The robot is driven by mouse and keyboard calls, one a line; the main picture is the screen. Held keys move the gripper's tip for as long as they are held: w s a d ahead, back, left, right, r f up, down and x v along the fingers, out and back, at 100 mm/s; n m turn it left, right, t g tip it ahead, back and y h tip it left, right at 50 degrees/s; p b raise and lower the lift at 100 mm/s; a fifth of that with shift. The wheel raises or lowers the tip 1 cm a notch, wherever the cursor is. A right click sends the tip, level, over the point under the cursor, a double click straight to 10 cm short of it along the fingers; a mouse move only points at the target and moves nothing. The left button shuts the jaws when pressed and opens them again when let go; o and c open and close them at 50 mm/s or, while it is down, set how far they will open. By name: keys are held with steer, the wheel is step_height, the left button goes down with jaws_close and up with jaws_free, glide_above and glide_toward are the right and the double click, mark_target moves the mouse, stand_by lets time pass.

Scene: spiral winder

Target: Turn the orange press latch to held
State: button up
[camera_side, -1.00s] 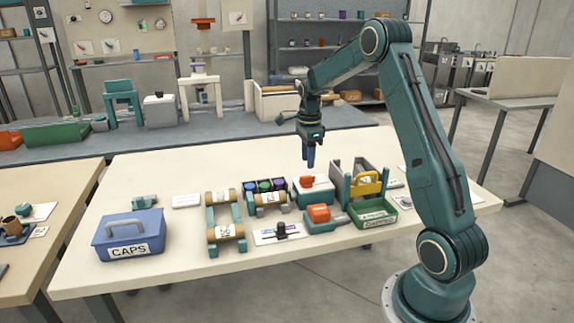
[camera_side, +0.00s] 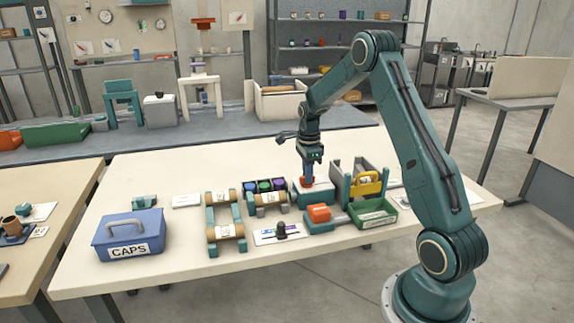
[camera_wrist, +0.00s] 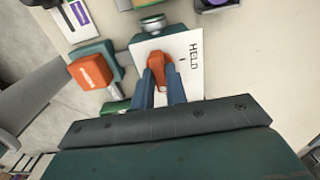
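The orange press latch (camera_wrist: 157,66) sits on a white-topped block (camera_wrist: 185,52) with a HELD label beside it in the wrist view. In the side view the latch (camera_side: 307,182) is partly covered by my gripper (camera_side: 307,178), which has come down over it. In the wrist view the two blue fingertips (camera_wrist: 160,85) stand on either side of the latch's near end, with the latch between them. Whether the fingers touch the latch cannot be made out. The latch's long body points away from the fingers, not toward the HELD label.
Another orange block (camera_side: 319,213) on a teal base stands just in front. A yellow-handled piece (camera_side: 370,184) and a green tray (camera_side: 392,219) are close on the right. Spools (camera_side: 226,232) and a blue CAPS box (camera_side: 128,238) are to the left.

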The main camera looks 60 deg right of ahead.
jaws_close()
steer(key=shift+n, duration=0.5)
steer(key=n, duration=0.2)
steer(key=shift+n, duration=0.3)
steer(key=n, duration=1.4)
steer(key=shift+n, duration=0.3)
